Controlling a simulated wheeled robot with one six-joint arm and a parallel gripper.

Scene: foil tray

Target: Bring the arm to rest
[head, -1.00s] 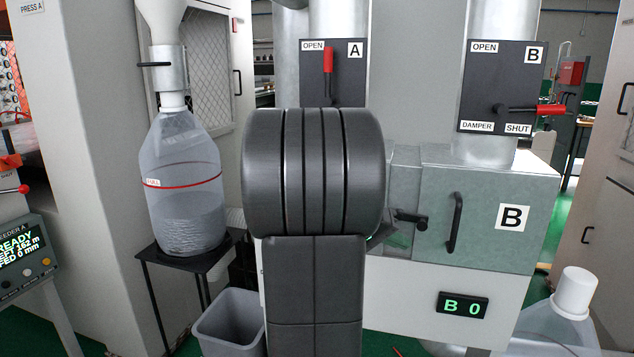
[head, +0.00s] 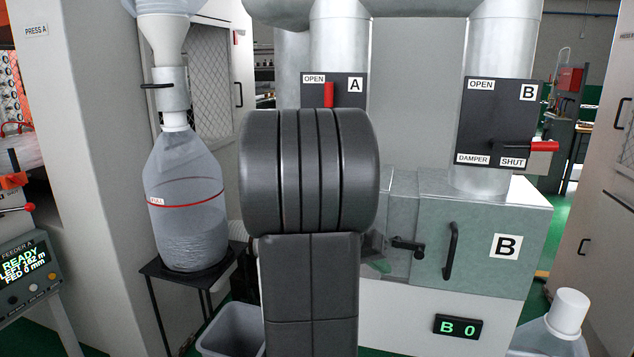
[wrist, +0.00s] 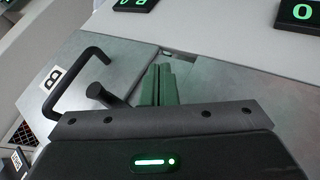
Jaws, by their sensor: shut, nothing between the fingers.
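My arm stands upright in the middle of the head view, its dark rounded joint hiding much of what lies behind. My gripper (wrist: 162,70) shows in the wrist view with its two fingers together and nothing between them. It is in front of the grey-green B box (head: 480,240), whose bar handle (wrist: 78,85) and dark latch (wrist: 105,97) are to the left of the fingers in the wrist view. I cannot tell the exact gap to the box. In the head view the gripper is mostly hidden behind my arm.
A clear bottle (head: 185,215) with a red line stands on a black stand (head: 160,272) at left, a grey bin (head: 232,332) below. Damper panel A (head: 349,88) has its red lever up; panel B (head: 473,125) has its lever pointing right, at SHUT. A white-capped container (head: 568,312) is lower right.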

